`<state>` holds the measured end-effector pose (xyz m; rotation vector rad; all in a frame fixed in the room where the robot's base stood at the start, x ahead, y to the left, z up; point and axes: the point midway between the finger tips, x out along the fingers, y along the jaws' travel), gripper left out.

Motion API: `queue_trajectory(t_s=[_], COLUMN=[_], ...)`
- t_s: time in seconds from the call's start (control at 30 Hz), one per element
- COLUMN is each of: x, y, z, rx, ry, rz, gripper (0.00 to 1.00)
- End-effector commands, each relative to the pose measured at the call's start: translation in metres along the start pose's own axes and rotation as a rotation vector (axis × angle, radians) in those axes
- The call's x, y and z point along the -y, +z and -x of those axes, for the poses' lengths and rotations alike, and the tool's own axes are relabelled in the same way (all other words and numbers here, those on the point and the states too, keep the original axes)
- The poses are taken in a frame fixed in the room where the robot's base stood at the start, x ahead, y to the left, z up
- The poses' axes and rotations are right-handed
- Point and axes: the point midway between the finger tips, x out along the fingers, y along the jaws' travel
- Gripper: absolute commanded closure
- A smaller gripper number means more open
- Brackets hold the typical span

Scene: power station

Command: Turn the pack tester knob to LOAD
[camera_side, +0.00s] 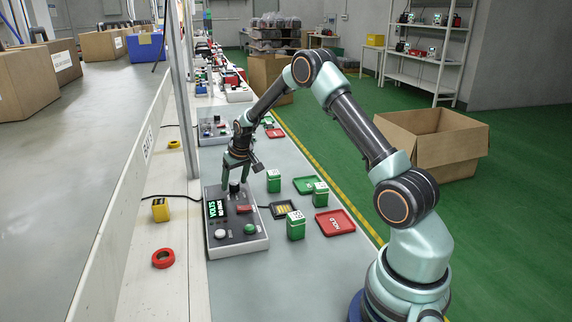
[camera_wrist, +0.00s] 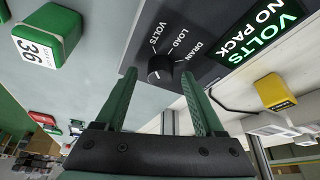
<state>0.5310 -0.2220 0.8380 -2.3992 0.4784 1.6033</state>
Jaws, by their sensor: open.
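The pack tester (camera_side: 238,244) is a grey box with a dark top on the bench. Its lit display (camera_side: 215,208) reads VOLTS, NO PACK. The round black knob (camera_wrist: 160,69) shows in the wrist view, with VOLTS, LOAD and DRAIN printed around it. A small white mark shows on the knob, but I cannot tell for sure which label it points to. My gripper (camera_wrist: 159,76) is open, with one green finger on each side of the knob and gaps showing. In the side view, my gripper (camera_side: 236,186) points down over the tester's far end and partly hides the knob.
The tester also has a red button (camera_side: 244,209), white button (camera_side: 220,234) and green button (camera_side: 250,229). A black cradle (camera_side: 269,212) lies to its right. Green packs (camera_side: 296,227), a red HOLD tray (camera_side: 335,222) and a green tray (camera_side: 306,185) stand farther right.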

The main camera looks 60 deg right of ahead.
Motion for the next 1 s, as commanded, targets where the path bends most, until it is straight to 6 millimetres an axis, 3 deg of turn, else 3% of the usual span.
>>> queue_trajectory(t_s=[0.1, 0.13, 0.3, 0.93, 0.97, 1.0], x=[0.0, 0.0, 0.0, 0.0024, 0.0026, 0.0026], y=[-0.0001, -0.0001, 0.0, 0.0003, 0.0003, 0.0003], z=[0.0001, 0.0001, 0.0003, 0.0, 0.0, 0.0], rx=[0.0, 0.0, 0.0, 0.004, 0.004, 0.004], ry=[0.0, 0.0, 0.0, -0.001, -0.001, -0.001], rz=[0.0, 0.0, 0.0, -0.12, -0.12, -0.119], gripper=[0.29, 0.37, 1.0, 1.0, 0.56, 0.4])
